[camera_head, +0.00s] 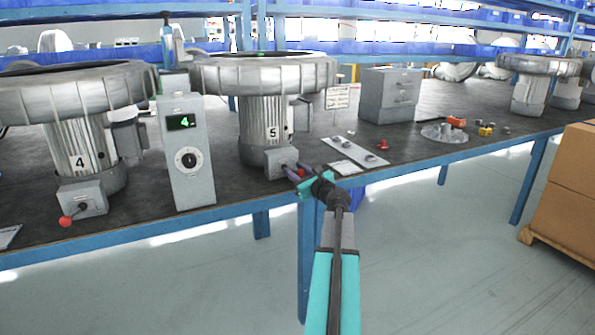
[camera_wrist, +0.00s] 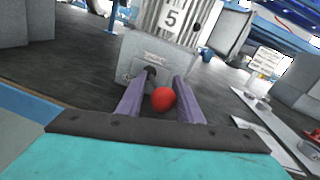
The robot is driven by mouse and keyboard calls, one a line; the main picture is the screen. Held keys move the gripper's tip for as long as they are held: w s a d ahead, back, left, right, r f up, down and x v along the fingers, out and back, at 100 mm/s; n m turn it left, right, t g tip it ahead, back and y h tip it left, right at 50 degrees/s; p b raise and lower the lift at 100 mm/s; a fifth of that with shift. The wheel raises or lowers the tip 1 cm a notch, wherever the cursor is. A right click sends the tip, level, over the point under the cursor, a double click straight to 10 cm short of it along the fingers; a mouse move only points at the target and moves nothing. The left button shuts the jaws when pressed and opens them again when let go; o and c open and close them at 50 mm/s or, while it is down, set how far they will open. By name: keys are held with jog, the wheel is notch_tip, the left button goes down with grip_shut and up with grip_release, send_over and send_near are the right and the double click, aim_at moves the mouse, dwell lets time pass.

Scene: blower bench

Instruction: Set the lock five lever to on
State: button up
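The lock five lever sits on a small grey box (camera_head: 280,161) at the foot of the blower marked 5 (camera_head: 266,120). The box also shows in the wrist view (camera_wrist: 155,56), below the 5 plate. The lever ends in a red ball knob (camera_wrist: 163,99), partly hidden by my fingers in the head view. My gripper (camera_head: 297,171), with purple fingers, is at the front of the box. In the wrist view its two fingers (camera_wrist: 162,88) stand apart on either side of the red knob, with visible gaps. The lever's pivot shows as a dark round piece behind the left finger.
The blower marked 4 (camera_head: 78,150) has its own box and red-knobbed lever (camera_head: 65,221) at left. A grey control post (camera_head: 187,160) shows a green 4. A plate with fittings (camera_head: 355,153) lies right of my gripper. The bench's blue front edge (camera_head: 230,209) runs below.

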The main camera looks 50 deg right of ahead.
jog(key=shift+s+a, duration=0.1)
jog(key=shift+s, duration=0.05)
jog(key=p+v, duration=0.1)
jog(key=v, duration=1.2)
jog(key=shift+s+p, duration=0.3)
jog(key=shift+s, duration=0.1)
dwell(0.3)
